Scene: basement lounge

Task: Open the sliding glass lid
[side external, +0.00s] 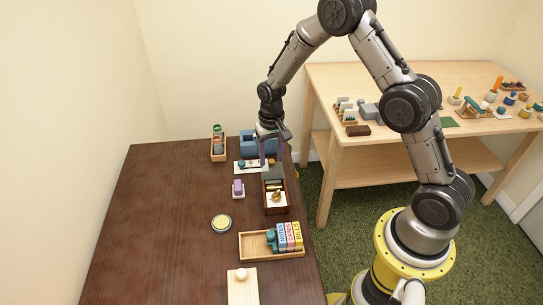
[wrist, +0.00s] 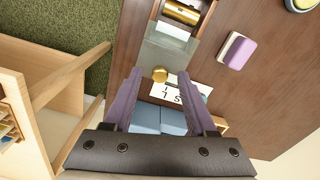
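The glass lid (side external: 272,172) belongs to a small wooden box (side external: 289,198) near the table's right edge. In the wrist view the pale, see-through lid (wrist: 168,52) juts out from the box's end toward my gripper. A round gold knob (wrist: 160,74) sits at the lid's near end. A gold object (wrist: 182,12) shows uncovered inside the box, with a white card (wrist: 173,30) beside it. My gripper (wrist: 160,76) has its two purple fingers apart, one on each side of the knob in the picture; contact cannot be seen. It also shows in the side view (side external: 268,150).
A white number card (wrist: 178,92) and a blue case (wrist: 160,120) lie under my gripper. A purple block (side external: 238,187) stands beside the box. A wooden tray (side external: 258,256) of small boxes and a round yellow tin (side external: 221,224) are nearer. The table's left side is clear.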

